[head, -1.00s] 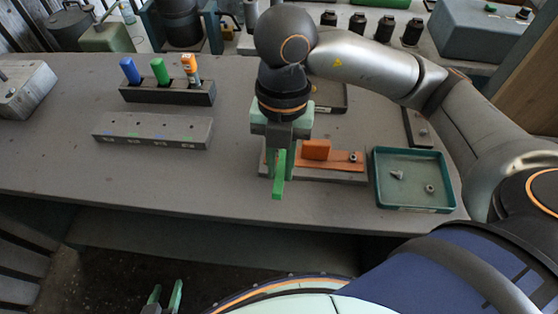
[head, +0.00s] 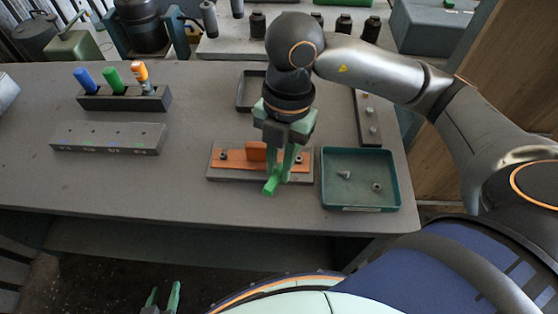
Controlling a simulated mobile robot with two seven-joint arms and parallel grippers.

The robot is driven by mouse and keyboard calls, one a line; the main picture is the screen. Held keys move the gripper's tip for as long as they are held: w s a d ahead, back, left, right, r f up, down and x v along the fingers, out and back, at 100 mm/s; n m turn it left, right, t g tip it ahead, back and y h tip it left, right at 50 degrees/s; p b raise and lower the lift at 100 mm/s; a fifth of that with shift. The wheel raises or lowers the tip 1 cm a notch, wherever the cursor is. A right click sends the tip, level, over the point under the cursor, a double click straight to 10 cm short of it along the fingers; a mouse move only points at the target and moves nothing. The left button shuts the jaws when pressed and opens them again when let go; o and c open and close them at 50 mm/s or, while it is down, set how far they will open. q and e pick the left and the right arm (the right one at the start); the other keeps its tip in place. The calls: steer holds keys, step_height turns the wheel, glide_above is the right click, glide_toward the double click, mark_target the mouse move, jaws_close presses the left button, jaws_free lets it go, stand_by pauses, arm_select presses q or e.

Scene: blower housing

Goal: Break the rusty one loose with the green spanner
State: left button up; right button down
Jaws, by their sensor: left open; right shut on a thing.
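The orange housing part (head: 232,158) lies on a grey base plate (head: 226,174) near the table's front, with a raised block in its middle. One bolt (head: 214,157) shows at its left end, another (head: 303,158) at its right end. Which is rusty I cannot tell at this size. My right gripper (head: 280,152) points down over the right half of the part, shut on the green spanner (head: 271,185). The spanner's near end sticks out towards the front; its far end is hidden. My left gripper (head: 162,299) is open and empty, low at the bottom edge.
A green tray (head: 360,207) with two small metal parts stands right of the plate. A rack (head: 124,104) with blue, green and orange-handled tools and a grey holed block (head: 107,152) are at left. A black tray (head: 245,90) and a dark strip (head: 368,120) lie behind.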

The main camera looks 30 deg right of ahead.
steer(key=shift+f+b, duration=2.4)
steer(key=shift+f, duration=0.5)
steer(key=shift+f+b, duration=0.3)
steer(key=shift+f, duration=0.05)
steer(key=w+m, duration=0.1)
steer(key=w+a+m+p, duration=0.1)
steer(key=w+m, duration=0.1)
steer(key=w+a+m, duration=0.1)
steer(key=m, duration=0.1)
steer(key=shift+w+r+t, duration=0.15)
steer(key=shift+w+t, duration=0.05)
steer(key=shift+t, duration=0.2)
steer(key=shift+f, duration=0.3)
steer(key=shift+f, duration=0.2)
